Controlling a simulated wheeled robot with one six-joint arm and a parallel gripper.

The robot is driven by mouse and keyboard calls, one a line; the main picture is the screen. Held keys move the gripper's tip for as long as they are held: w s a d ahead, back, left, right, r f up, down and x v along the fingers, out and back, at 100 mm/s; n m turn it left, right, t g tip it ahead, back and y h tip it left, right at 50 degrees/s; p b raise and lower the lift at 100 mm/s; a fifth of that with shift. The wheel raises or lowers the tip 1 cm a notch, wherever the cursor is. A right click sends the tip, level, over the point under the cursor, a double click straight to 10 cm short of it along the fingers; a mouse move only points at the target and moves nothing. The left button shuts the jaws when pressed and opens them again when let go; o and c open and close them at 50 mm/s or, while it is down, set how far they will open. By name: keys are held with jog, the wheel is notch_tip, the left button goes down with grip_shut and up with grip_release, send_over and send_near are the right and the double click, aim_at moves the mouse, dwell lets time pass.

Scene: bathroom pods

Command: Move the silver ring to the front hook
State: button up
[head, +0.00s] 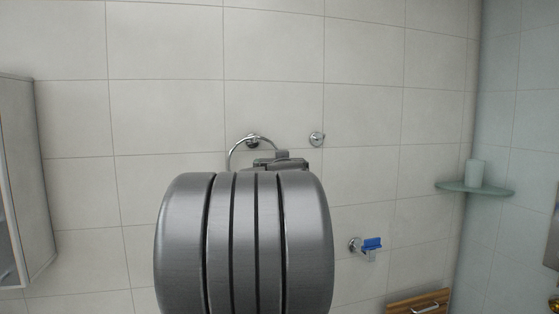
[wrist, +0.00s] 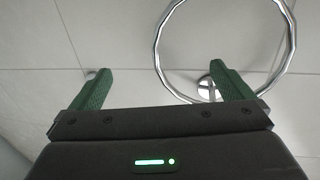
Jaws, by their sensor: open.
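The silver ring (head: 232,153) hangs from a round chrome wall hook (head: 252,139) in the head view; my arm covers its lower part. A second chrome hook (head: 316,138), bare, is on the wall to its right. My gripper (head: 281,158) is in front of the wall, by the ring's right side. In the wrist view my gripper (wrist: 162,72) is open with nothing clamped. The ring (wrist: 291,45) is large there, its left side crossing between the green fingers. The right finger overlaps the ring's opening and partly covers a hook (wrist: 205,88). I cannot tell whether they touch.
A chrome holder (head: 354,244) with a blue item (head: 372,244) is lower right on the tiled wall. A glass corner shelf (head: 475,188) carries a cup (head: 474,172). A cabinet (head: 25,180) stands at left. The wall above the hooks is clear.

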jog(key=s+b, duration=0.2)
jog(key=s, duration=1.1)
jog(key=shift+s+r, duration=0.15)
jog(key=shift+s, duration=0.2)
jog(key=shift+w, duration=0.1)
jog(key=w+p, duration=0.2)
jog(key=w, duration=1.1)
jog(key=shift+w, duration=0.4)
jog(key=shift+s, duration=0.15)
jog(key=s+b, duration=0.3)
jog(key=s, duration=1.1)
jog(key=w+r+p, duration=0.1)
jog(key=w+p, duration=0.5)
jog(key=w, duration=0.7)
jog(key=shift+w+r, duration=0.25)
